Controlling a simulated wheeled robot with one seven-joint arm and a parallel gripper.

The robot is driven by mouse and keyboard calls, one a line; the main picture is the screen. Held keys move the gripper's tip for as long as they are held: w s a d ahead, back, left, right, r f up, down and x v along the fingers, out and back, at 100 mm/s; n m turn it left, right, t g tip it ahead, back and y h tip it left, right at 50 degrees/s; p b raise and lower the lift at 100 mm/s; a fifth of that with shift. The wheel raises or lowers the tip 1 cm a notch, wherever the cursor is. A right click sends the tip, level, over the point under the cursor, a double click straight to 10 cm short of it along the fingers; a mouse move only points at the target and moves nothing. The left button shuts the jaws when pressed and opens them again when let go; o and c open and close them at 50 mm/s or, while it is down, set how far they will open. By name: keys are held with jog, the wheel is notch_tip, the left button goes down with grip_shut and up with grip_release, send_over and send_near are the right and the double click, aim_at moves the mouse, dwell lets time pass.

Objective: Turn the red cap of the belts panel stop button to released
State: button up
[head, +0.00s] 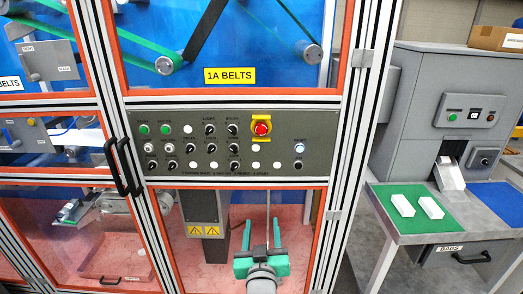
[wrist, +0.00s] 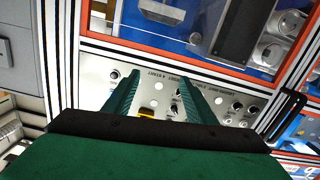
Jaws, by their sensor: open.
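The red cap (head: 261,128) of the stop button sits on a yellow plate (head: 261,118) in the upper right part of the grey belts panel (head: 320,128). The yellow label "1A BELTS" is above it. My gripper (head: 262,250) is at the bottom of the head view, below the panel and well apart from the cap. In the wrist view my gripper (wrist: 160,78) has its two green fingers apart with nothing between them, and the panel (wrist: 215,97) lies beyond, upside down. A sliver of yellow (wrist: 147,112) shows between the fingers; the red cap is hidden there.
The panel carries several black knobs, white and green buttons and a lit button (head: 299,148) to the right. Metal frame posts (head: 345,180) and a black door handle (head: 123,165) flank it. A bench with a green mat (head: 416,226) and white blocks stands at right.

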jog(key=w+r, duration=0.4)
jog(key=r, duration=0.7)
send_near(261, 130)
jog(key=shift+t, duration=0.4)
jog(key=w, duration=0.8)
jog(key=shift+w+f, duration=0.1)
jog(key=shift+f, duration=0.2)
jog(key=shift+c, duration=0.6)
